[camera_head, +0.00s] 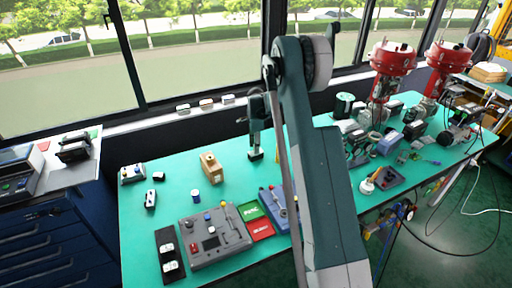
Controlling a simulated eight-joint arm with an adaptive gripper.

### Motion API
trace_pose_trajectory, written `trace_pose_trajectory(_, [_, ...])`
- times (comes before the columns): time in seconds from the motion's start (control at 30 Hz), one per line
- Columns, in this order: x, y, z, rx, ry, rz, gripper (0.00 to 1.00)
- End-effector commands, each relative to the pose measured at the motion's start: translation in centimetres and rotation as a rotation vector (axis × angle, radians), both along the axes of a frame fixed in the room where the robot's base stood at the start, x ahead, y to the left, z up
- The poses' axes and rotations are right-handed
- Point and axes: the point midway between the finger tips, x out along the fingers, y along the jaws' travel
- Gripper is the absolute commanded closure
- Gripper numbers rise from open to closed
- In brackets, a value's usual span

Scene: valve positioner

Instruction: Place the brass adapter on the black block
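My gripper (255,152) points down over the middle of the green table, left of my large arm link. Its fingertips are small and dark, so I cannot tell whether they are open or shut, or whether they touch anything. A tan, brass-coloured piece (211,164) stands on the table to the left of my gripper, apart from it; it looks like the brass adapter. A small dark block (158,176) lies farther left and may be the black block. A yellowish piece shows partly beside my arm link, which hides part of the table.
A grey control box (213,238) with knobs and a black panel (170,255) stand at the front. Green and red signs (256,221) lie beside it. A blue cylinder (195,195) stands behind the box. Red-topped valves (392,58) and clutter fill the right side.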

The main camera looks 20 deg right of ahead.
Motion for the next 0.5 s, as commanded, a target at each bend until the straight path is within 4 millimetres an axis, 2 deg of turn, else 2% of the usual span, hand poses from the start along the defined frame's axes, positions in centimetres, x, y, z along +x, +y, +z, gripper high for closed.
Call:
trace_pose_trajectory(0.27, [0.0,0.0,0.4,0.0,0.0,0.0,0.69])
trace_pose_trajectory(0.5, [0.0,0.0,2.6,0.0,0.0,0.0,0.69])
